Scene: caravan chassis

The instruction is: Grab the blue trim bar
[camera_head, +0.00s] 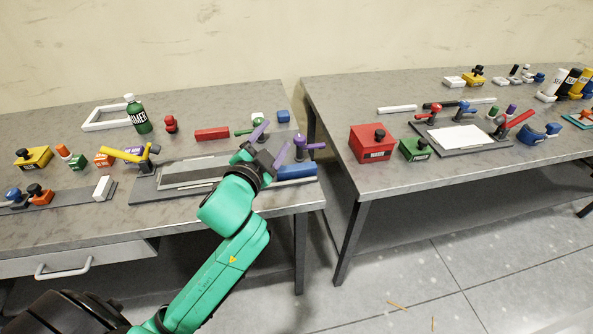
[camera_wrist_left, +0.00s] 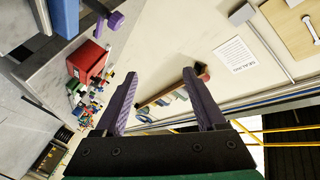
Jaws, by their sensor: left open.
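The blue trim bar (camera_head: 297,171) lies at the right end of the grey fixture plate (camera_head: 146,192) on the left table, near its front right corner. Its left part is hidden behind my gripper. In the left wrist view a blue bar (camera_wrist_left: 63,15) shows at the top left edge, outside the jaws. My left gripper (camera_head: 271,142) has purple fingers and is open and empty. It is above the fixture's right part, just left of the visible bar. The left wrist view shows the two fingers (camera_wrist_left: 160,95) apart with nothing between them. My right gripper is in neither view.
A purple-handled clamp (camera_head: 301,147) stands right behind the bar, and a yellow-handled clamp (camera_head: 135,155) stands at the fixture's left. A red block (camera_head: 211,134), a blue cube (camera_head: 283,116) and a green bottle (camera_head: 138,116) are farther back. A gap separates the right table (camera_head: 345,102).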

